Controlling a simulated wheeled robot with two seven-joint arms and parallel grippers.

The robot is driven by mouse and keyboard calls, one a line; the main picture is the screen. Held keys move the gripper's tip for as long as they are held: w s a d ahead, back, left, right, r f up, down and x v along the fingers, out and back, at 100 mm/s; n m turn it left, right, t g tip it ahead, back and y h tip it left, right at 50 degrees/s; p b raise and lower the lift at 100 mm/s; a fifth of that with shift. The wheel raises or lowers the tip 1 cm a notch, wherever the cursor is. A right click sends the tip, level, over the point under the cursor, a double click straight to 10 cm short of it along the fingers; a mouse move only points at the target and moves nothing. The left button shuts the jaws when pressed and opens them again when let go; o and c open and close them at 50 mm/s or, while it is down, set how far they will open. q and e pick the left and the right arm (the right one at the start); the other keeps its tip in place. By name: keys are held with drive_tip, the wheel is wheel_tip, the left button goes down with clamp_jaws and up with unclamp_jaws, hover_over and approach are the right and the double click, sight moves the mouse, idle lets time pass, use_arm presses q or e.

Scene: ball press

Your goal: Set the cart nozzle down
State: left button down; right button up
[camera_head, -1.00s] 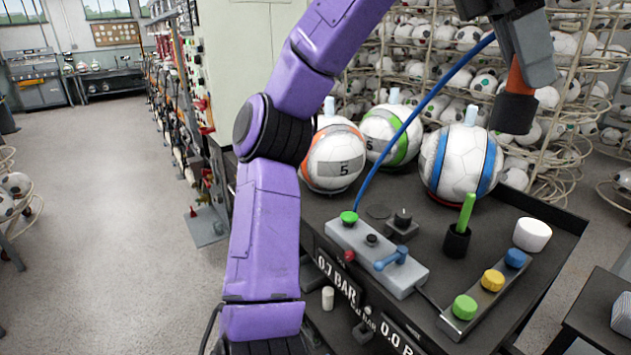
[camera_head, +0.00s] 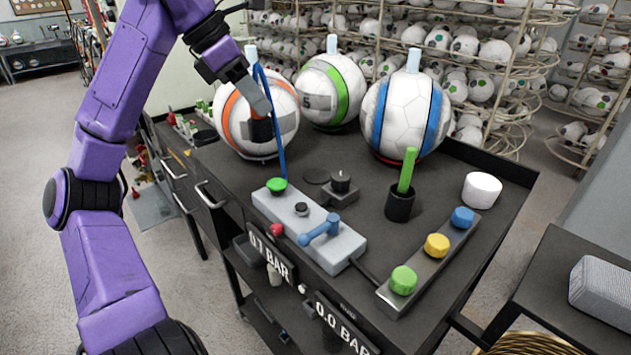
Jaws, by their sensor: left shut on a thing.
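My left gripper (camera_head: 257,104) is shut on the cart nozzle, whose black end (camera_head: 261,131) points down below the fingers. It hangs in front of the orange-striped ball (camera_head: 237,118); I cannot tell if they touch. A blue hose (camera_head: 273,130) runs from near the gripper down to the grey control box (camera_head: 310,232), by its green button (camera_head: 277,185). The nozzle's upper part is hidden by the fingers. A small black block with a round knob (camera_head: 340,188) stands on the cart top (camera_head: 330,160) to the nozzle's lower right. My right gripper is out of view.
A green-striped ball (camera_head: 328,92) and a blue-striped ball (camera_head: 408,120) stand behind. A black cup (camera_head: 400,206) holds a green stick (camera_head: 407,170). A white cylinder (camera_head: 482,190) and a strip with coloured buttons (camera_head: 430,262) are at the right. A blue lever (camera_head: 321,230) sits on the control box.

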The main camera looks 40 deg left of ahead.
use_arm(q)
drive_tip(key=shift+w+a+f, duration=0.1)
drive_tip(key=shift+a+f, duration=0.15)
drive_tip(key=shift+f, duration=0.7)
drive_tip(key=w+f+p, duration=0.2)
drive_tip(key=w+f, duration=0.2)
drive_tip(key=w+d+f+p, duration=0.1)
drive_tip(key=w+f+p, duration=0.1)
drive_tip(key=w+f, duration=0.2)
drive_tip(key=w+f+p, duration=0.1)
drive_tip(key=w+f, duration=0.3)
drive_tip(key=w, duration=0.2)
drive_tip(key=shift+d+p, duration=0.2)
drive_tip(key=shift+p, duration=0.2)
drive_tip(key=shift+f, duration=0.45)
drive_tip(key=shift+s, duration=0.1)
drive_tip(key=shift+f, duration=0.1)
